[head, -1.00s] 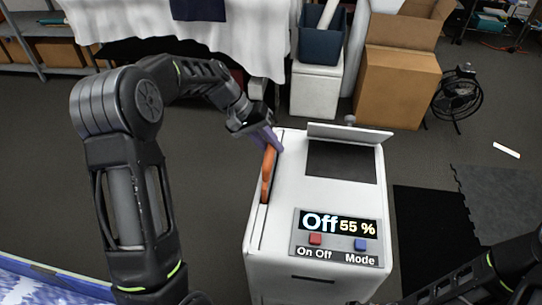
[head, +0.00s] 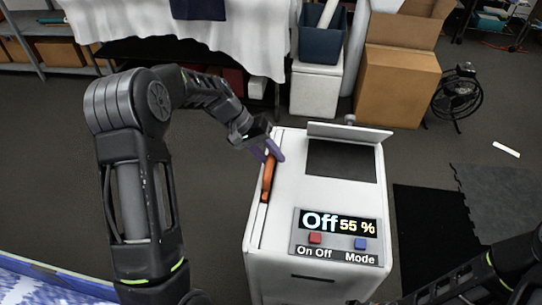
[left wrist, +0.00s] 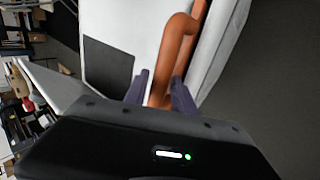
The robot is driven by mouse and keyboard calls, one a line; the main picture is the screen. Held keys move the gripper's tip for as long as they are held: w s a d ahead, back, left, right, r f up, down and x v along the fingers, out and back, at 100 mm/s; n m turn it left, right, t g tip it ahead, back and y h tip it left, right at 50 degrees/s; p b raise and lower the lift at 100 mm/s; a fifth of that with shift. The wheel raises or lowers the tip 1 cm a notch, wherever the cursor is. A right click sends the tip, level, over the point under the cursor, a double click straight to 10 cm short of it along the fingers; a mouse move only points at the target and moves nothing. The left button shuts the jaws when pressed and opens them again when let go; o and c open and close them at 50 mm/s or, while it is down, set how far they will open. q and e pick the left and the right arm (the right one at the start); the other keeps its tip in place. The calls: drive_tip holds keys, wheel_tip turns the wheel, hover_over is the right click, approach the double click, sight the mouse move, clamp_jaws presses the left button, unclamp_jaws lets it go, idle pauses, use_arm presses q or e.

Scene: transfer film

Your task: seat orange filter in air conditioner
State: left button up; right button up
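The white air conditioner (head: 290,190) stands upright in the middle of the head view, with a long narrow slot along the left of its top. The orange filter (head: 267,181) is in this slot; only its upper, handle-like edge shows and the rest is hidden inside. It also shows in the left wrist view (left wrist: 176,42). My left gripper (head: 266,152) is at the far end of the filter. Its purple fingers (left wrist: 160,92) are spread, one on each side of the orange part, with small gaps. Only part of my right arm shows, at the lower right.
The air conditioner's panel (head: 337,238) reads "Off 55 %" and has a red and a blue button. A raised flap (head: 350,132) stands behind a dark vent on its top. Cardboard boxes (head: 397,88) and a blue bin (head: 321,44) stand behind. Floor to the left is clear.

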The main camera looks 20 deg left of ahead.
use_arm(q)
drive_tip(key=shift+o, duration=0.8)
drive_tip(key=shift+r, duration=0.15)
drive_tip(key=v, duration=1.2)
drive_tip(key=shift+b, duration=0.35)
